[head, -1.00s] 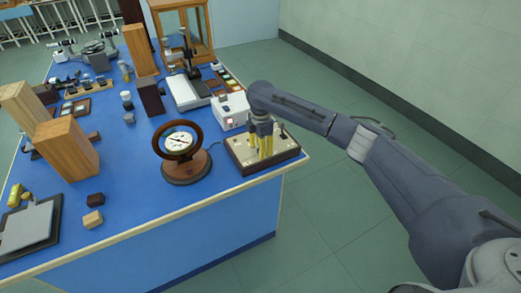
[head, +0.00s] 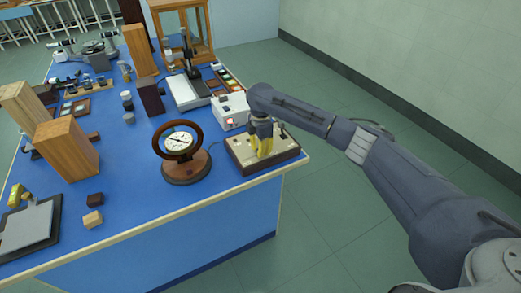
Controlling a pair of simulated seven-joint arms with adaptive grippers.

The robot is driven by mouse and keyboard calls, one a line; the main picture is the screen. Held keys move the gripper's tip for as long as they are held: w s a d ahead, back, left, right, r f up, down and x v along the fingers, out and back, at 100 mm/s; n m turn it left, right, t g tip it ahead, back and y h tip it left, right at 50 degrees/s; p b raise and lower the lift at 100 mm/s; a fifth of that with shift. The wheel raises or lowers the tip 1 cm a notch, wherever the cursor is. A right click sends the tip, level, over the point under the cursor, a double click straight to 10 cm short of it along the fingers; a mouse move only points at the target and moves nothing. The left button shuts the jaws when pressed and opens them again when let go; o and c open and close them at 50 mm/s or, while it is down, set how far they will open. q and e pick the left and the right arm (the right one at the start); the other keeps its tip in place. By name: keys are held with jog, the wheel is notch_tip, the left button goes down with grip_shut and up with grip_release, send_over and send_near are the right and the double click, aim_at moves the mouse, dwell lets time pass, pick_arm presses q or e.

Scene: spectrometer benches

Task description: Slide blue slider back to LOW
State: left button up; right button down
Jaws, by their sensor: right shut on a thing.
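A box with a wooden base and pale top panel (head: 283,147) sits at the near right corner of the blue bench. My right gripper (head: 263,153) points down over the left part of this panel, its yellow fingers close together on something small. The blue slider itself cannot be made out; the fingers hide that part of the panel. Small dark controls show on the panel to the right of the fingers. My left gripper is not in view.
A round dial gauge on a wooden stand (head: 183,154) stands left of the box. A white instrument (head: 231,110) stands just behind it. The bench's front middle is clear.

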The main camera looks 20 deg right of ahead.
aim_at(243, 161)
jog(key=a, duration=0.3)
jog(key=s+a, duration=0.1)
jog(key=a, duration=0.3)
jog(key=shift+s, duration=0.2)
jog(key=c, duration=1.3)
grip_release()
jog(key=shift+w+r, duration=0.1)
jog(key=shift+r, duration=0.55)
notch_tip(243, 161, up, 11)
jog(key=shift+f, duration=0.1)
